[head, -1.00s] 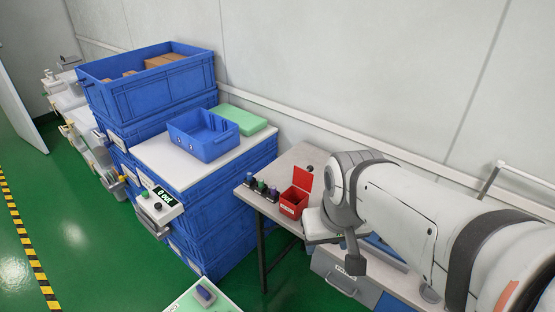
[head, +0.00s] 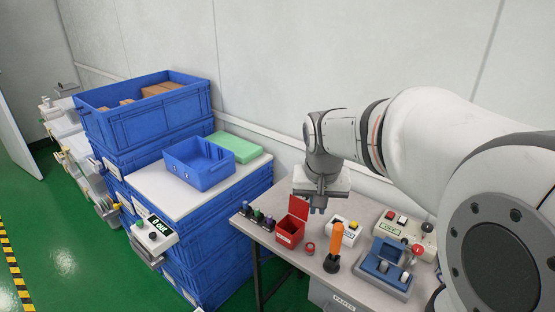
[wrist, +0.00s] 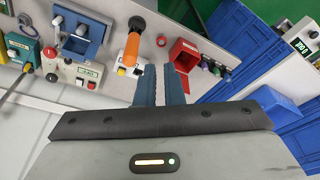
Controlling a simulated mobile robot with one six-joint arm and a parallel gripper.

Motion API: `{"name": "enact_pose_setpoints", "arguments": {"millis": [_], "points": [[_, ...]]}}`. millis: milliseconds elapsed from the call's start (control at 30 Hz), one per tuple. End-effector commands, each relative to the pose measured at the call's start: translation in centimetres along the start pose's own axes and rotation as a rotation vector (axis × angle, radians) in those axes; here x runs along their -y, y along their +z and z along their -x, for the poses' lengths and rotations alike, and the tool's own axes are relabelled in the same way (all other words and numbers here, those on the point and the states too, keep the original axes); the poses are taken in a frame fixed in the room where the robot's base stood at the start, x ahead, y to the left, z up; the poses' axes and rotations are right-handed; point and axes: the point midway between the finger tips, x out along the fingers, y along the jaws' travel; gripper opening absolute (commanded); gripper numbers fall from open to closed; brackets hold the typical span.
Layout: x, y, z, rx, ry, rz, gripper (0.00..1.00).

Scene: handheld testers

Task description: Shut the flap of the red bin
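The red bin (head: 289,238) stands on the grey workbench, a small box with a white label on its front. Its flap (head: 299,213) stands up, open, at the side near the wall. The bin also shows in the wrist view (wrist: 181,47), just beyond the fingertips. My gripper (head: 317,210) points down above the wall side of the bench, a little right of the raised flap. In the wrist view my gripper's fingers (wrist: 162,68) are a small gap apart with nothing between them. Whether the fingers touch the flap cannot be told.
An orange-handled device (head: 335,242) and a red round button (head: 310,248) stand right of the bin. A white box with a yellow button (head: 348,230) and a blue-lidded tester (head: 384,268) are farther right. Small coloured knobs (head: 257,216) line the left. Blue crates (head: 215,235) stand beyond.

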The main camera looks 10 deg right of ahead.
Motion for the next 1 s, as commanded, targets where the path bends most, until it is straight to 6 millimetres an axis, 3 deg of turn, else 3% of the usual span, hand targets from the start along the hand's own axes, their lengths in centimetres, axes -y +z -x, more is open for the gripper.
{"name": "enact_pose_setpoints", "arguments": {"millis": [33,200,500,700,1000], "points": [[0.2,-2.5,-0.4,0.003,0.01,-0.036,0.04],[0.7,-9.8,-2.5,-0.003,0.04,-0.163,0.0],[0.9,-20.8,-9.1,-0.022,0.093,-0.382,0.0],[0.7,-24.8,-12.9,-0.036,0.115,-0.483,0.0],[0.5,-26.0,-15.3,-0.042,0.122,-0.516,0.0]]}}
